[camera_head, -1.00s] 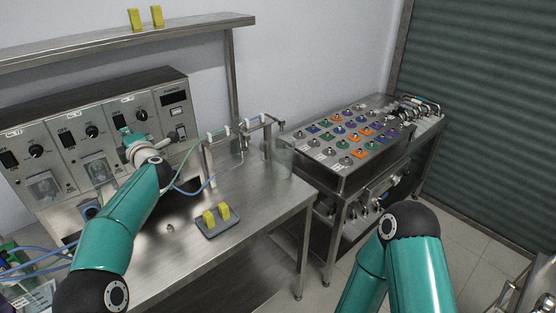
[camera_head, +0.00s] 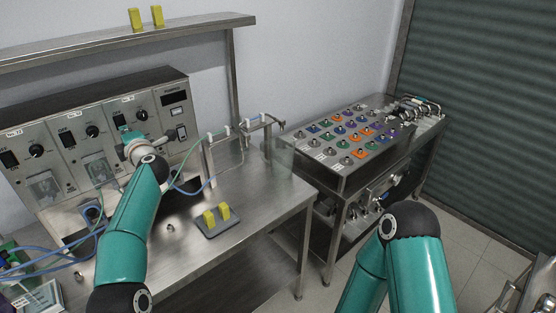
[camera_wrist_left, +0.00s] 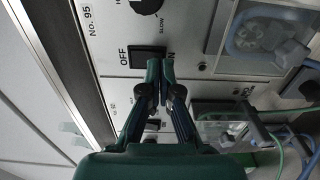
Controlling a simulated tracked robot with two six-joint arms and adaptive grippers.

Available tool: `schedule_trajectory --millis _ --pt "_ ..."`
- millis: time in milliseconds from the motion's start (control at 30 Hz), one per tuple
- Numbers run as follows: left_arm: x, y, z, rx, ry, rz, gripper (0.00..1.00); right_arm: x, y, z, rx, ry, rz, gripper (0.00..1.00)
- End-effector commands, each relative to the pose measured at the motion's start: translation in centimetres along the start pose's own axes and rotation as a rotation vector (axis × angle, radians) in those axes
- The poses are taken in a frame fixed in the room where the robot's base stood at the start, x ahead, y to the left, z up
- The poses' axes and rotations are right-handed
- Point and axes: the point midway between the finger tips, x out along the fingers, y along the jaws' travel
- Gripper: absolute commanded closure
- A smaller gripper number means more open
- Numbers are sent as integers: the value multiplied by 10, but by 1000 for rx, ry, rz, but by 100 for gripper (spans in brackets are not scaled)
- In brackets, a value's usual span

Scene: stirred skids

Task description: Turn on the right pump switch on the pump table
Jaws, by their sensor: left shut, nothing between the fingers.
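The pump panel (camera_head: 75,152) stands at the back of the steel pump table (camera_head: 240,205), with black switches and knobs in a row. The right pump switch (camera_head: 119,120) shows at the upper left of my left gripper (camera_head: 124,134). In the left wrist view this black switch (camera_wrist_left: 139,57) sits between the OFF and ON lettering. My left gripper (camera_wrist_left: 160,66) is shut and empty, its tips over the switch's ON-side edge. I cannot tell whether they touch it, or which way the switch is tipped. My right gripper is out of view; only my right arm shows.
A glass beaker (camera_head: 279,158) and a tubing stand (camera_head: 208,160) are right of the panel. A grey holder with two yellow blocks (camera_head: 217,220) is on the table front. Blue tubes (camera_head: 92,232) hang left. A steel cart (camera_head: 335,180) with coloured fittings stands right.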

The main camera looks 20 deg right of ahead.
Motion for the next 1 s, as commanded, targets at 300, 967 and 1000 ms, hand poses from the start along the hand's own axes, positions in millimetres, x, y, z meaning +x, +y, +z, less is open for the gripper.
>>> schedule_trajectory --millis 300,967,1000 --pt "0 0 0 1 0 0 100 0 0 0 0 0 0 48" --pt "2 0 -5 1 2 0 100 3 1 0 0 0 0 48" --pt "2 0 -6 0 2 0 100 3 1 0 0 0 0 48"
